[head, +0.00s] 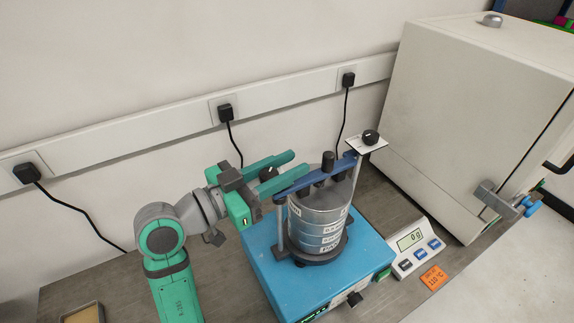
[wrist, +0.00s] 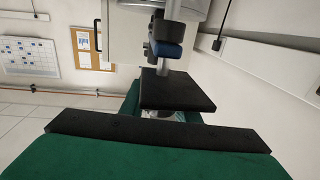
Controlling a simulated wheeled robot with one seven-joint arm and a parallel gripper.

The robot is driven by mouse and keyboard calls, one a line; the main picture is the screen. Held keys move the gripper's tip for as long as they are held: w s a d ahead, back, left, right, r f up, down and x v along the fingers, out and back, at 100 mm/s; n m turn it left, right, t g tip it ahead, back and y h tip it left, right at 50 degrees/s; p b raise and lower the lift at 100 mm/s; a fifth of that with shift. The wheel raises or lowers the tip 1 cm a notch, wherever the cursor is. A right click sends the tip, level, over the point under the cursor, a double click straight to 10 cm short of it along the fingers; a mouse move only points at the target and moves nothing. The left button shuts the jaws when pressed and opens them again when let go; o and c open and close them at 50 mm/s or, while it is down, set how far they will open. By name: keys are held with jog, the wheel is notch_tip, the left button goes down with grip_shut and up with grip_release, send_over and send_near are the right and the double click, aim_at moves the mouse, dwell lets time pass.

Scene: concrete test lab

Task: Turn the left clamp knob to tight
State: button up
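The sieve shaker has a blue base (head: 266,280), a grey sieve stack (head: 318,222) and a blue clamp bar (head: 305,181) across its top. The left clamp knob (head: 268,174) is a dark round knob at the bar's left end, partly covered by my gripper. My gripper (head: 301,162) reaches in from the left with two green fingers apart, one on each side of the knob. I cannot tell whether they touch it. In the wrist view, the bar's blue end (wrist: 168,49) and a post show beyond the dark finger pads. The right clamp knob (head: 370,137) sits on a white plate.
A large pale oven (head: 470,110) stands at the back right. Black cables hang from wall sockets behind the bench. A small tray (head: 84,314) is at the lower left.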

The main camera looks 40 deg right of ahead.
jog(key=shift+c, duration=1)
jog(key=shift+s+a+m+g+y, duration=0.1)
jog(key=shift+s+m+g+y, duration=0.1)
jog(key=shift+m+g, duration=0.5)
jog(key=shift+s+m+g+y, duration=0.2)
jog(key=shift+m+g, duration=0.15)
jog(key=shift+g, duration=0.55)
jog(key=shift+s+a+m+g+y, duration=0.1)
jog(key=shift+s+m+g+y, duration=0.1)
jog(key=shift+m+g, duration=0.5)
jog(key=o, duration=1.1)
jog(key=shift+c, duration=0.2)
jog(key=v, duration=1)
jog(key=shift+w+a, duration=0.2)
jog(key=shift+a, duration=0.05)
